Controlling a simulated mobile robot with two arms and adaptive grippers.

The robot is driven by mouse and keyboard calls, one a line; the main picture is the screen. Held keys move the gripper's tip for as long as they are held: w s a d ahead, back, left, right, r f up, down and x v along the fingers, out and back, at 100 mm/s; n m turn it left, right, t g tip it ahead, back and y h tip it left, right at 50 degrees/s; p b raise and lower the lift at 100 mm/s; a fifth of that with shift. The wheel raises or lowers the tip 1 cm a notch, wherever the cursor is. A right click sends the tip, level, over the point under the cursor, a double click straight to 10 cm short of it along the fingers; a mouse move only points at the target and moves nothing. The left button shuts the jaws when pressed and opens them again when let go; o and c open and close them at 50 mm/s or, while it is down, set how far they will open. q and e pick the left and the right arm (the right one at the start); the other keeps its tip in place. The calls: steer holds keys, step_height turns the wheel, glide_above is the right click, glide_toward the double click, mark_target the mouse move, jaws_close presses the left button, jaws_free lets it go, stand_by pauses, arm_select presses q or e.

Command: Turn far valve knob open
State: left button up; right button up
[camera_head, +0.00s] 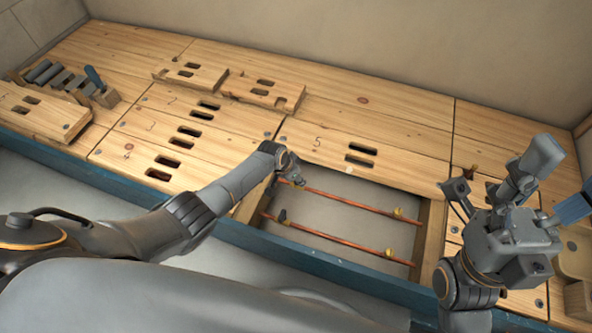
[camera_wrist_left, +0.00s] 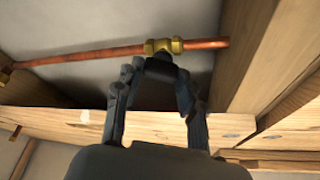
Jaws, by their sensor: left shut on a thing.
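The far copper pipe (camera_head: 350,201) runs across the floor opening. In the left wrist view, a brass valve (camera_wrist_left: 163,46) sits on a copper pipe (camera_wrist_left: 85,55), with a dark knob (camera_wrist_left: 161,69) below it. My left gripper (camera_head: 297,180) reaches the left end of the far pipe; its fingers (camera_wrist_left: 160,75) are shut on the knob, partly hiding it. The valve itself is mostly hidden in the head view. My right gripper (camera_head: 495,182) is raised at the right, its fingers apart, away from the pipes.
The near copper pipe (camera_head: 340,240) has a dark knob (camera_head: 283,215) at its left end. Wooden edges frame the opening. Numbered wooden panels (camera_head: 225,115) with slots cover the rest of the floor.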

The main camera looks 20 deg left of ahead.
arm_select(q)
steer(key=shift+s+d+r+n+p, duration=0.1)
steer(key=shift+d+r+n+p, duration=0.05)
steer(key=shift+n+p, duration=0.3)
steer(key=shift+n+y+p, duration=0.55)
steer(key=shift+n+y, duration=0.05)
steer(key=shift+n, duration=0.65)
steer(key=shift+n+y+p, duration=0.4)
steer(key=shift+n, duration=0.7)
steer(key=shift+f, duration=0.2)
steer(key=o, duration=1.2)
steer(key=shift+c, duration=0.2)
steer(key=shift+r+t, duration=0.1)
steer(key=shift+t, duration=0.2)
steer(key=v, duration=1.2)
